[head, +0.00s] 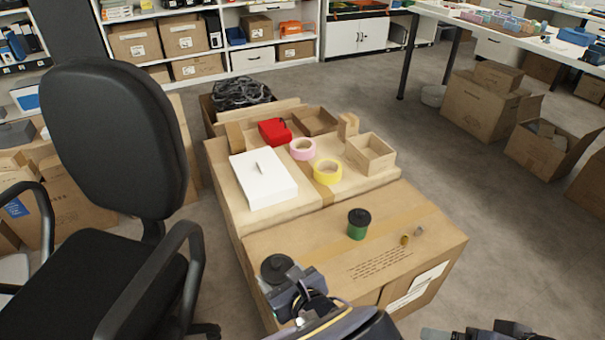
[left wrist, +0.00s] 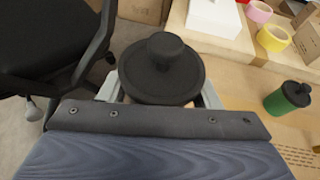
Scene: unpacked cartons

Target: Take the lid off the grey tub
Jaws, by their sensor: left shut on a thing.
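A round black lid with a raised knob (head: 277,267) shows at the left edge of the front carton. It also shows in the left wrist view (left wrist: 162,75), seen from above. My left gripper (head: 284,280) is shut on the lid, with one finger at each side of its rim in the left wrist view. No grey tub wall can be made out; the lid and my gripper hide whatever is under them. Part of my right arm and gripper (head: 490,333) shows at the bottom edge, too cut off to tell its jaws.
A green jar with a black lid (head: 357,226) and two small pieces (head: 411,236) stand on the front carton (head: 320,245). Behind are a white box (head: 263,180), yellow tape (head: 327,172), pink tape (head: 303,149) and an open box (head: 370,155). A black chair (head: 115,150) stands close on the left.

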